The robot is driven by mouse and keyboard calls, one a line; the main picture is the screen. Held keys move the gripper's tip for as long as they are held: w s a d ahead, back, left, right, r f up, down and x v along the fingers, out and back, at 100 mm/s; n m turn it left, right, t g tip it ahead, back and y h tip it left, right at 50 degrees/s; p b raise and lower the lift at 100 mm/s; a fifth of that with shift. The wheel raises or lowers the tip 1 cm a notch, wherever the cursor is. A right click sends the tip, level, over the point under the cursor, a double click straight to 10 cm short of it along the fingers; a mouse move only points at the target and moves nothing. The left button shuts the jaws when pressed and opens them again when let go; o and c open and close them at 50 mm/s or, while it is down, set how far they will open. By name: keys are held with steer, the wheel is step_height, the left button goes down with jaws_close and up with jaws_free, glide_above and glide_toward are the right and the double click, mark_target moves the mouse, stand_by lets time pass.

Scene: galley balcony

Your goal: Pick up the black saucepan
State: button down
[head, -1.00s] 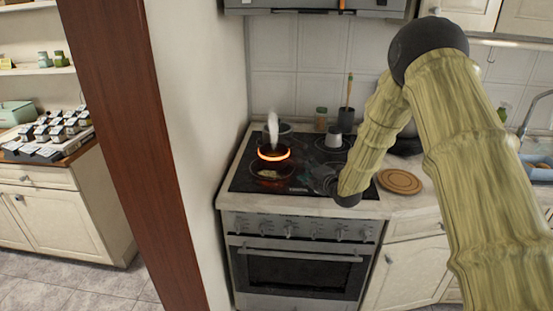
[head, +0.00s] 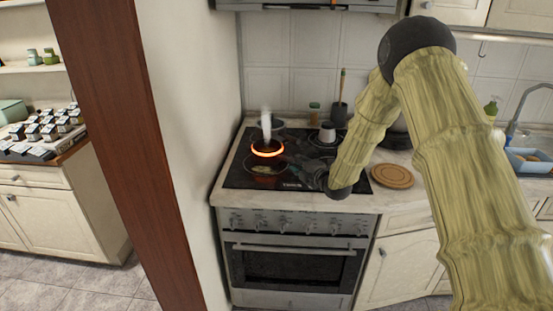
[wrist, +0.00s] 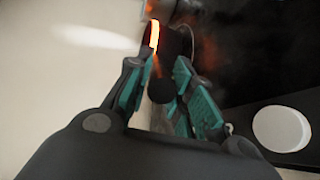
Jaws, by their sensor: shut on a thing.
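The black saucepan (head: 266,142) is on the left part of the stove, small and dark, with a glowing orange ring around its lower part. A white plume rises above it. My gripper (head: 290,166) reaches in from the right, its fingers small and dark against the hob. In the wrist view, the teal-padded fingers (wrist: 163,98) are closed around a dark, rounded piece (wrist: 162,84) that looks like the saucepan's handle. The orange glow shows just beyond it. Whether the saucepan is clear of the hob cannot be told.
A pan (head: 264,170) with food sits in front on the black hob (head: 238,178); another pot (head: 279,124) stands behind. A light cup (head: 327,133) is at the back right. A round wooden board (head: 393,176) lies on the right counter. A wall closes the left side.

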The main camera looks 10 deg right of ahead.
steer(key=shift+r, duration=0.1)
steer(key=shift+r+b, duration=0.45)
steer(key=shift+r, duration=0.4)
steer(key=shift+r+b, duration=0.35)
steer(key=shift+r, duration=0.55)
steer(key=s+a+r+b, duration=0.1)
steer(key=s+a+b, duration=0.1)
steer(key=s, duration=1.3)
steer(key=shift+s+a+r+b, duration=0.2)
steer(key=shift+s+b, duration=0.2)
steer(key=shift+b, duration=0.3)
